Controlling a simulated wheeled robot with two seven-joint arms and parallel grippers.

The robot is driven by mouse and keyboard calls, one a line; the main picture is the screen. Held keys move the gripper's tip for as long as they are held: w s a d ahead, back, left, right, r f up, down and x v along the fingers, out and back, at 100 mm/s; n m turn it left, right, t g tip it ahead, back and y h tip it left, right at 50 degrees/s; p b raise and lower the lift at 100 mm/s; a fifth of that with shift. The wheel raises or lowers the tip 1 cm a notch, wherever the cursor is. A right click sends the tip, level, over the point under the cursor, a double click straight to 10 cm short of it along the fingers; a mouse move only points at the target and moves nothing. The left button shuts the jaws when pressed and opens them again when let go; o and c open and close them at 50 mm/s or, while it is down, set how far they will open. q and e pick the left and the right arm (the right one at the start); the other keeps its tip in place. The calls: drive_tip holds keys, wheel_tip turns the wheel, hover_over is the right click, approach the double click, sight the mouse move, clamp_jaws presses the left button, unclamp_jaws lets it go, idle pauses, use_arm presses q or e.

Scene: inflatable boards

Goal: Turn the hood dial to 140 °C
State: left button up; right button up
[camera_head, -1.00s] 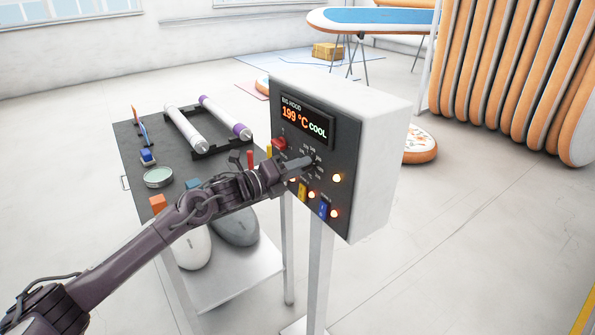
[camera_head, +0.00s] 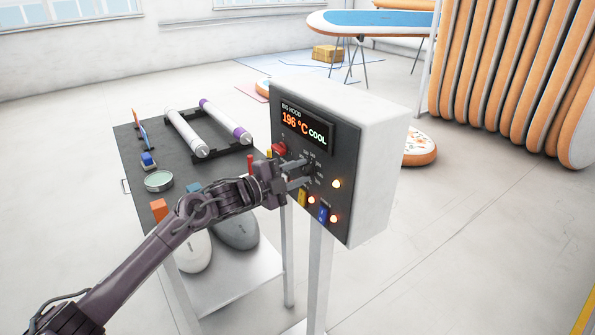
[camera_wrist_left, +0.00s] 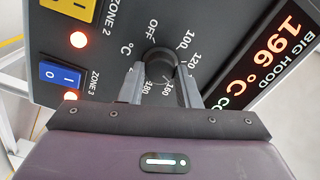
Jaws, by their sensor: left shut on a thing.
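The hood control box has a dark front panel (camera_head: 345,205) and a display (camera_head: 305,127) reading 196 °C COOL. The round black hood dial (camera_head: 310,168) sits below the display, ringed by temperature marks; it also shows in the left wrist view (camera_wrist_left: 161,57). My left gripper (camera_head: 301,176) is shut on the dial, one finger on each side of it. In the left wrist view, OFF, 100, 120, 160 and 180 are readable around the dial. The 140 mark is hidden behind a finger, and the dial's pointer is not clear. My right gripper is out of view.
A red switch (camera_head: 279,149), yellow switch (camera_head: 302,197) and blue switch (camera_head: 323,213) sit close to the dial, with lit orange lamps. A dark-topped cart (camera_head: 150,185) with rollers (camera_head: 186,133) and small tools stands left of the box. Open floor lies to the right.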

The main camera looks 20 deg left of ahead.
use_arm(q)
drive_tip(key=shift+n, duration=0.8)
drive_tip(key=o, duration=1)
drive_tip(key=shift+c, duration=0.2)
drive_tip(key=b+v, duration=0.1)
drive_tip(key=v, duration=0.6)
drive_tip(key=shift+s+a+b, duration=0.3)
drive_tip(key=shift+b, duration=0.1)
